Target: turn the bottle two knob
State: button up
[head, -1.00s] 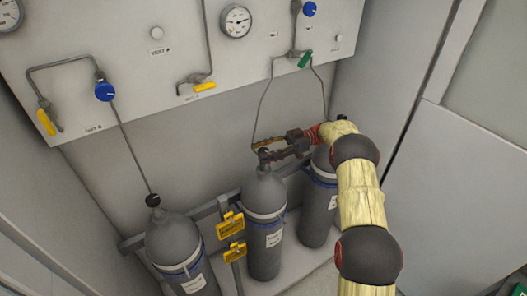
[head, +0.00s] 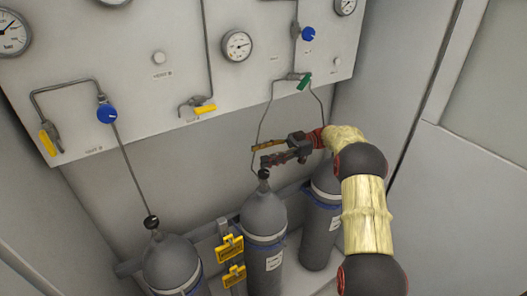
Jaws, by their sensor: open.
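Three grey gas bottles stand in a row: the left bottle (head: 172,262), the middle bottle (head: 264,215) and the right bottle (head: 320,222). I cannot read which one is bottle two. The middle bottle has a small black knob (head: 264,174) on top. My gripper (head: 260,154) comes in from the right, its jaws open and pointing left. Its fingers appear just above the middle knob and hold nothing; whether the lower finger touches the knob is unclear. The left bottle's black knob (head: 151,222) is in plain sight. My arm hides part of the right bottle's top.
Behind is a white panel with gauges (head: 237,45), blue knobs (head: 107,113), yellow handles (head: 205,109) and a green handle (head: 304,82). Thin pipes run down to the bottles. Yellow tags (head: 230,247) hang on the rack between the left and middle bottles. Walls close in both sides.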

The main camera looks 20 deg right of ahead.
jog(key=shift+r, duration=0.75)
